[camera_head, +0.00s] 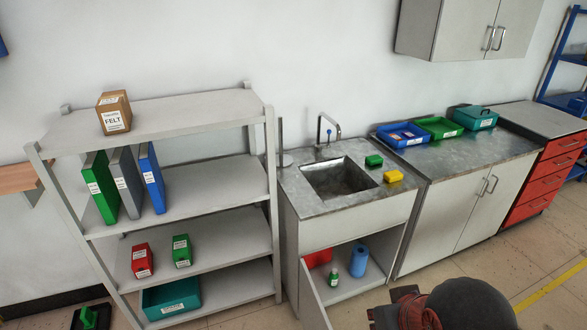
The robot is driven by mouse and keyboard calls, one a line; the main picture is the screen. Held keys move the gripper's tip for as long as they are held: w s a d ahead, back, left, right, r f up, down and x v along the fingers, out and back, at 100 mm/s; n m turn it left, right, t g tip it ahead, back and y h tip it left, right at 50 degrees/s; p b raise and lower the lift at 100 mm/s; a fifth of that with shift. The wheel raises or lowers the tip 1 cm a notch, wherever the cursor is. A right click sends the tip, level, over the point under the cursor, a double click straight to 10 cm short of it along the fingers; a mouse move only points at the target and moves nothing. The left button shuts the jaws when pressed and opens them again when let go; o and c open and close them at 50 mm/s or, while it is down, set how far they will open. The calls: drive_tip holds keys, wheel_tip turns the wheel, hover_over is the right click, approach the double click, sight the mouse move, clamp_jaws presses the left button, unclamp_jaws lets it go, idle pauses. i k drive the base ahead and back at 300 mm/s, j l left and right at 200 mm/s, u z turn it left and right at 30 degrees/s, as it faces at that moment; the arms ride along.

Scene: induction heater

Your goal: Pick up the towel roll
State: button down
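A blue roll (358,260), which looks like the towel roll, stands upright inside the open cabinet under the sink. A small green bottle (333,281) stands to its left, and a red item (318,258) lies further left, partly hidden by the door. Dark and reddish parts of my arm show at the bottom edge, in front of the cabinet and to the right. My gripper's fingers cannot be made out in this view.
The open cabinet door (312,297) stands out at the opening's left side. The sink counter (330,203) holds a green sponge (374,160), a yellow sponge (393,176) and a thin upright stand (281,140). A grey shelf (225,293) stands left. Floor is clear at right.

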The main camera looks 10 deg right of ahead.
sight(358, 261)
drive_tip(key=k+l, duration=0.1)
drive_tip(key=k, duration=0.4)
drive_tip(key=i+l, duration=0.15)
drive_tip(key=l, duration=0.2)
drive_tip(key=i+l+u, duration=0.1)
drive_tip(key=l, duration=0.3)
drive_tip(key=i+l, duration=0.25)
drive_tip(key=l, duration=0.15)
drive_tip(key=i+l+u, duration=0.1)
drive_tip(key=l, duration=0.25)
drive_tip(key=i+l, duration=0.2)
drive_tip(key=l, duration=0.2)
drive_tip(key=i+l+u, duration=0.1)
drive_tip(key=l, duration=0.3)
drive_tip(key=i+l, duration=0.25)
drive_tip(key=i+l+u, duration=0.1)
drive_tip(key=i+l, duration=0.15)
drive_tip(key=l, duration=0.2)
drive_tip(key=i+l, duration=0.2)
drive_tip(key=l, duration=0.15)
drive_tip(key=i+l+u, duration=0.1)
drive_tip(key=i+l, duration=0.15)
drive_tip(key=l, duration=0.15)
drive_tip(key=i+l, duration=0.2)
drive_tip(key=l, duration=0.2)
drive_tip(key=i, duration=0.55)
drive_tip(key=j+u, duration=0.05)
